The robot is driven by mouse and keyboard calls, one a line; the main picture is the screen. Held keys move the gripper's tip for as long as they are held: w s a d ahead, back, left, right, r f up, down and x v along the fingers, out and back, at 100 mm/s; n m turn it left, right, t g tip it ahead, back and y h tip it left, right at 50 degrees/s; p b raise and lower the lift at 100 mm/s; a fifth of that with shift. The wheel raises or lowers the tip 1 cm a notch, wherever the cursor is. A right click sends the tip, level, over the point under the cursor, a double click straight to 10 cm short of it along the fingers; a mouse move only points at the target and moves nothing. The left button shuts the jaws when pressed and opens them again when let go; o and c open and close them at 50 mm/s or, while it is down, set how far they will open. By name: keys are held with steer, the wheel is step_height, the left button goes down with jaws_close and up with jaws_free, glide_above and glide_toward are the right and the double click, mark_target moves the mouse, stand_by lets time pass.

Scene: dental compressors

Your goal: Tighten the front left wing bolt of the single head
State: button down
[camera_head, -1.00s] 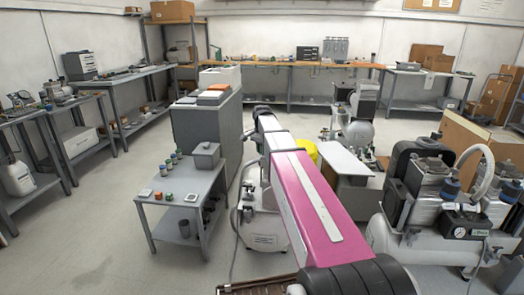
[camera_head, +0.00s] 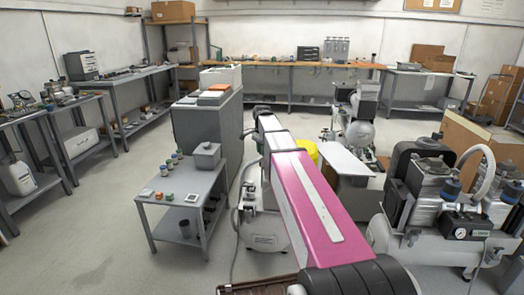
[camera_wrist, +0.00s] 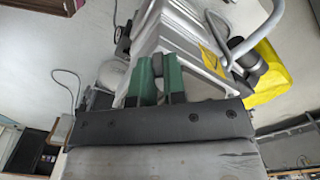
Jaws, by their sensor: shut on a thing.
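In the wrist view, my gripper (camera_wrist: 160,78) has two green fingers drawn close together at the near side of a silver-grey compressor head (camera_wrist: 190,35). It is shut on a small part between the fingertips, at the place of the wing bolt. The fingers hide nearly all of that bolt, so its wings and seating do not show. In the head view, my pink arm hides the gripper and most of this compressor, whose white tank (camera_head: 265,233) shows to the left of the arm.
A bigger compressor (camera_head: 440,210) stands close on the right of my arm. A grey cart (camera_head: 185,190) with small jars and a box stands to the left. A yellow object (camera_wrist: 268,75) and a curved grey tube (camera_wrist: 262,28) are beside the head. Open floor lies at the front left.

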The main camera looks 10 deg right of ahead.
steer(key=c, duration=1.5)
jaws_free()
steer(key=shift+o, duration=0.2)
step_height(320, 180, up, 11)
steer(key=shift+a+f, duration=0.1)
